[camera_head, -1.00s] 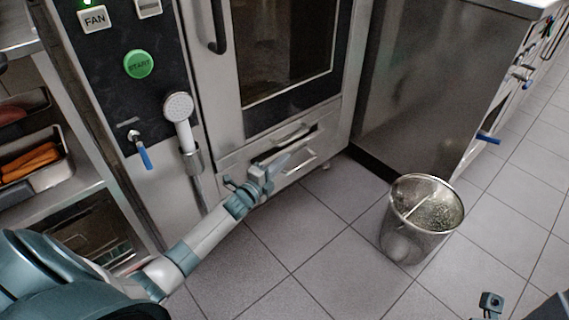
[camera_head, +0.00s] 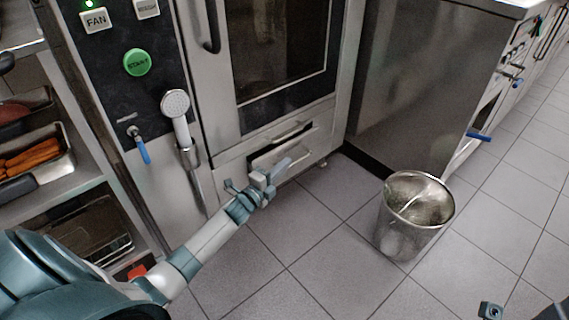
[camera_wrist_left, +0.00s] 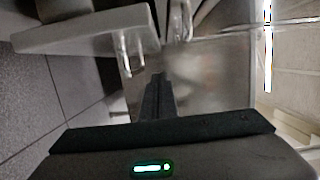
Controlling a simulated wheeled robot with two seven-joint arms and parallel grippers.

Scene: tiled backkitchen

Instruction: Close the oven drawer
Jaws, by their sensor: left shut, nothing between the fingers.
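The oven drawer (camera_head: 302,150) is low on the front of the steel oven, below the glass door. It looks partly pulled out, with a dark gap behind its pale front; how far out is hard to tell. My left gripper (camera_head: 277,172) is shut and empty, low in front of the drawer and covering part of it. I cannot tell if it touches. In the left wrist view, the shut dark fingers (camera_wrist_left: 158,92) point toward a steel panel, with a pale slab-like part at upper left. A teal piece of my right arm or gripper shows at the bottom right edge of the head view.
A hand shower (camera_head: 176,110) hangs left of the oven door, and a shelf with trays (camera_head: 45,190) is at far left. The floor between oven and bin is clear.

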